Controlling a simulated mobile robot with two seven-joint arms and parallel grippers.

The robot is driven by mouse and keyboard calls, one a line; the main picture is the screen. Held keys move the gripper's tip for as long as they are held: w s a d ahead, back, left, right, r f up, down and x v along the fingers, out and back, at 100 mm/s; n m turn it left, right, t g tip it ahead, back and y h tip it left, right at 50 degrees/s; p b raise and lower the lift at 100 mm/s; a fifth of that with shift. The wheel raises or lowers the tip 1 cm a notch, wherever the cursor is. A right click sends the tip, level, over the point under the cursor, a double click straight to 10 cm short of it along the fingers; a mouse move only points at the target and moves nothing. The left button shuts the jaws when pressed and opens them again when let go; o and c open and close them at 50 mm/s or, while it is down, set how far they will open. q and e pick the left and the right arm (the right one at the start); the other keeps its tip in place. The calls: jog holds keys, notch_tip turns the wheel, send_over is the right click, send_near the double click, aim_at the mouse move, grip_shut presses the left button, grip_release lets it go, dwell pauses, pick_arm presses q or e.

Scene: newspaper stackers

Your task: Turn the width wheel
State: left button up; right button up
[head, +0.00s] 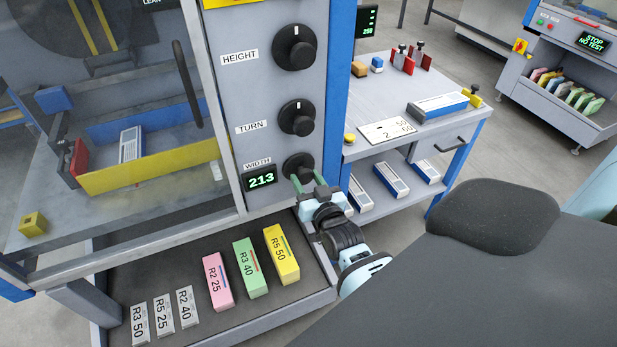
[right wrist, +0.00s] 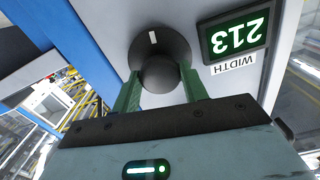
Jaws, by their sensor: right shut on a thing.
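The width wheel (head: 297,164) is a black round knob on the grey panel of the machine, below the turn and height wheels. The display (head: 261,179) beside it reads 213 in green. My right gripper (head: 312,185) is at the wheel, with its green fingers shut on the wheel's raised middle. In the right wrist view the wheel (right wrist: 158,47) sits between the two fingers (right wrist: 160,95), with its white mark near the top of the picture. The display (right wrist: 234,35) appears upside down there. My left gripper is not in view.
The turn wheel (head: 296,117) and height wheel (head: 295,47) are above. Pink (head: 218,282), green (head: 250,268) and yellow (head: 281,254) blocks and labelled cards stand on the dark shelf below. A side table (head: 390,85) with stacks stands at the right.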

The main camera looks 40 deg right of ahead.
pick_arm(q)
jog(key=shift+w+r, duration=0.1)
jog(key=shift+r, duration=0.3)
pick_arm(e)
jog(key=shift+m, duration=1.1)
pick_arm(q)
jog(key=shift+p, duration=0.3)
pick_arm(e)
jog(key=o, duration=1)
pick_arm(q)
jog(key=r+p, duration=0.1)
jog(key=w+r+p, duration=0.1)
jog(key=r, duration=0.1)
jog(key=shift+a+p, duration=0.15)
jog(key=shift+p, duration=0.2)
pick_arm(e)
jog(key=v, duration=0.7)
jog(key=shift+s+a, duration=0.1)
jog(key=shift+s, duration=0.3)
